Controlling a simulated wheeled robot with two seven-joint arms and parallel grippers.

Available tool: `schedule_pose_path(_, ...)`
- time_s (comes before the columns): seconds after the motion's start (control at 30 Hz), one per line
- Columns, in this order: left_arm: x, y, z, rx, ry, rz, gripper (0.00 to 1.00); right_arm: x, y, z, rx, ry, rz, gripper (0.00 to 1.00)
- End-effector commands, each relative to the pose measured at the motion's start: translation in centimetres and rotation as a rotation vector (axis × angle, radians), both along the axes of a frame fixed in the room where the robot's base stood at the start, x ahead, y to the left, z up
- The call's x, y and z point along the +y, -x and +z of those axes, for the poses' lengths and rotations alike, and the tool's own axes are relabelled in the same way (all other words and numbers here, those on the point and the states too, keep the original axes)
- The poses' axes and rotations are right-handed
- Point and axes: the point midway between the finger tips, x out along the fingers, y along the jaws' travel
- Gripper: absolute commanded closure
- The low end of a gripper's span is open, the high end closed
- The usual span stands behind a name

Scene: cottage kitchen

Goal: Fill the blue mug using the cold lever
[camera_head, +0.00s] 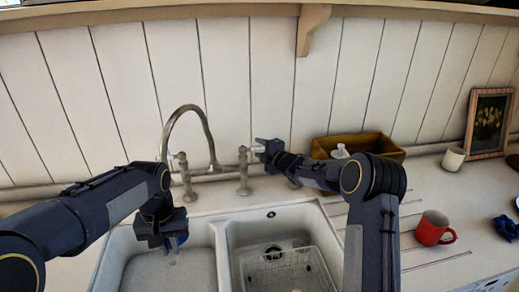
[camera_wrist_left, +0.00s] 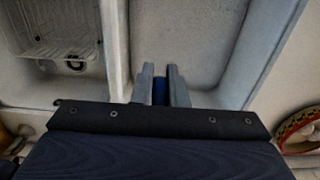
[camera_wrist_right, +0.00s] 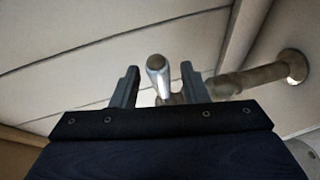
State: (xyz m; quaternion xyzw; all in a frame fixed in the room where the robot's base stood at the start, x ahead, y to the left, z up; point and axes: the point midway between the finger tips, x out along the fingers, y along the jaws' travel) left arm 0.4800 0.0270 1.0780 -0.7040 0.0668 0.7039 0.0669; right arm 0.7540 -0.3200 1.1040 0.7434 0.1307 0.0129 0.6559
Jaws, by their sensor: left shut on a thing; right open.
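My left gripper (camera_head: 175,238) is shut on the blue mug (camera_head: 183,238) over the left basin (camera_head: 165,272). The gripper mostly hides the mug; a blue strip of the mug (camera_wrist_left: 160,91) shows between the fingers in the left wrist view. The arched tap (camera_head: 188,112) stands behind the sink, and no water shows from it. My right gripper (camera_head: 265,150) is open at the tap's right-hand lever (camera_head: 254,150). In the right wrist view the pale lever tip (camera_wrist_right: 157,75) lies between the spread fingers, with visible gaps. I see no hot or cold marking.
The right basin holds a wire rack (camera_head: 285,268). A red mug (camera_head: 432,229) and dark blue cloth (camera_head: 507,229) are on the right counter. A wooden box (camera_head: 390,152), a cream cup (camera_head: 453,159) and a framed picture (camera_head: 488,123) stand near the wall.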

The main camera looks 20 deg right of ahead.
Motion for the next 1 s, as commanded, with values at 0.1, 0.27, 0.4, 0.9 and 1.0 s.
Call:
schedule_pose_path(0.1,-0.02,-0.03,0.07,-0.002,0.001,0.000,1.00,0.21,-0.77,-0.16,0.001,0.001,0.000,0.59)
schedule_pose_path(0.27,-0.02,-0.03,0.07,-0.002,0.001,0.000,1.00,0.21,-0.99,-0.14,0.000,0.001,-0.001,0.59)
schedule_pose_path(0.4,-0.02,-0.03,0.07,-0.002,0.001,0.000,1.00,0.21,-0.96,-0.14,0.000,0.000,-0.001,0.59)
schedule_pose_path(0.9,-0.02,-0.03,0.06,-0.002,0.001,0.000,1.00,0.19,-0.92,-0.19,0.001,-0.001,-0.001,1.00)
schedule_pose_path(1.0,-0.02,-0.03,0.06,-0.002,0.001,0.000,1.00,0.22,-0.91,-0.20,0.001,0.000,-0.003,1.00)
